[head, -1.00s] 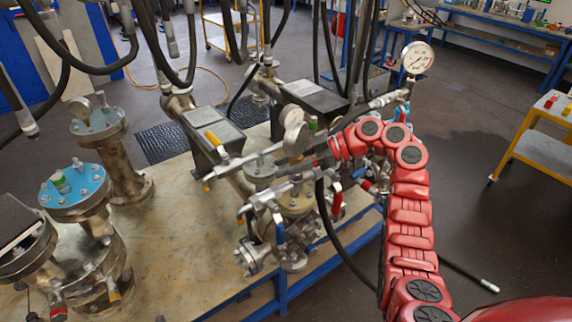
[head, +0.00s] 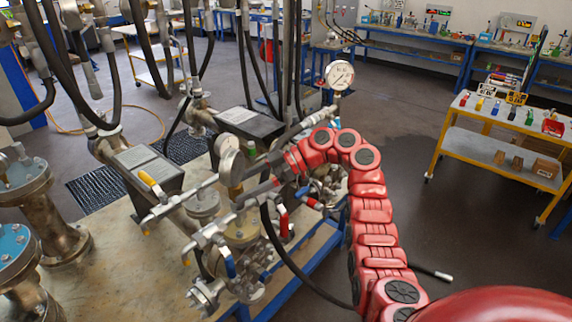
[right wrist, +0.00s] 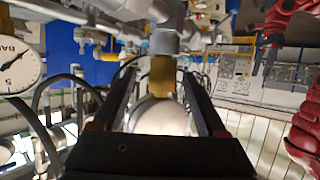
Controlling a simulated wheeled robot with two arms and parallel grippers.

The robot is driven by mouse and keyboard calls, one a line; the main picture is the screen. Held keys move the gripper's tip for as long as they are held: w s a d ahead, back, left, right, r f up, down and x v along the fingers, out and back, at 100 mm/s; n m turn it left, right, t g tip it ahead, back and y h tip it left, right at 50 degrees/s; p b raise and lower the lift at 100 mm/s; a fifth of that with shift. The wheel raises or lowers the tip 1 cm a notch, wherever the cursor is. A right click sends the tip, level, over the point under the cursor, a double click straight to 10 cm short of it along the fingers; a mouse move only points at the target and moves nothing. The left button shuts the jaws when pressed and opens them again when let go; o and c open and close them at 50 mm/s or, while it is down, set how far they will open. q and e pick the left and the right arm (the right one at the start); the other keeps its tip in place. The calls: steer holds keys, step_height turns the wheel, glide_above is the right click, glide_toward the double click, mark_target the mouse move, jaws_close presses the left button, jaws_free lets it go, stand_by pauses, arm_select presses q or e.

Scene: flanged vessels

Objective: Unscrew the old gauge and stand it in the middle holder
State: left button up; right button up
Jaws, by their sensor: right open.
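A gauge (head: 229,152) with a grey round case stands on the valve assembly, its dial not readable from here. My right gripper (head: 242,197) reaches in from the right at its base. In the right wrist view my right gripper (right wrist: 158,95) is open, its dark fingers either side of a brass fitting (right wrist: 163,76) and a round pale case (right wrist: 160,116). Contact cannot be told. A second gauge with a white dial (head: 340,75) stands further back. A red part with dark prongs (right wrist: 268,50), likely my left gripper, shows at right. I cannot make out the middle holder.
A yellow-framed trolley (head: 452,134) at the right carries small coloured items and signs on top and blocks below. Black hoses (head: 103,95) hang around the vessels. A flanged vessel (head: 35,205) stands at left.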

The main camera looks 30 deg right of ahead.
steer(key=b+v, duration=0.1)
steer(key=v, duration=1.1)
steer(key=shift+s+b, duration=0.25)
steer(key=shift+b, duration=0.1)
steer(key=shift+d+r, duration=0.1)
steer(key=shift+r, duration=0.05)
steer(key=shift+c, duration=0.4)
